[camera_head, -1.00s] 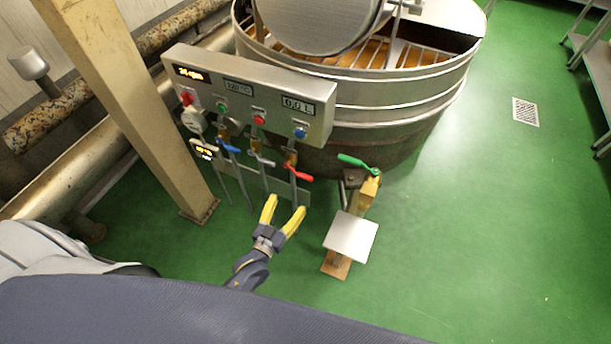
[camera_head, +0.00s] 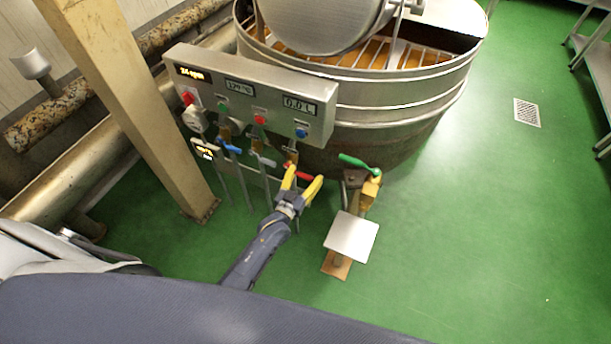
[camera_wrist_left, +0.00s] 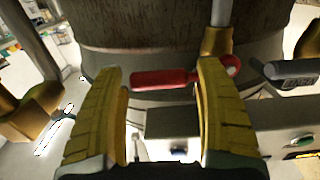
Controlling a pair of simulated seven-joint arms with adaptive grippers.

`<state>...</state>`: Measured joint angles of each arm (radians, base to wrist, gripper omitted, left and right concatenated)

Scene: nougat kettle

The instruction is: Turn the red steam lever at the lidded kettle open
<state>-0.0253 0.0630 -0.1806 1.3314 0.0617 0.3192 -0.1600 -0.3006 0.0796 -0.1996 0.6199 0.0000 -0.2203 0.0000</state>
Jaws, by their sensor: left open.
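The red steam lever (camera_head: 300,172) is on a brass valve under the control panel, in front of the kettle (camera_head: 385,105). My left gripper (camera_head: 304,182) is open, with its yellow fingers around or just in front of the lever in the head view, partly covering it. In the left wrist view the red lever (camera_wrist_left: 163,78) lies crosswise between the two open fingers (camera_wrist_left: 165,95), near their tips. I cannot tell whether either finger touches it. The kettle's round lid (camera_head: 315,22) stands raised over the pan. My right gripper is not in view.
The control panel (camera_head: 250,90) with several buttons and displays is above the levers. A blue lever (camera_head: 230,146) and a grey lever (camera_head: 263,160) are to the left. A green-handled valve (camera_head: 360,164) and a white plate (camera_head: 351,236) are close on the right.

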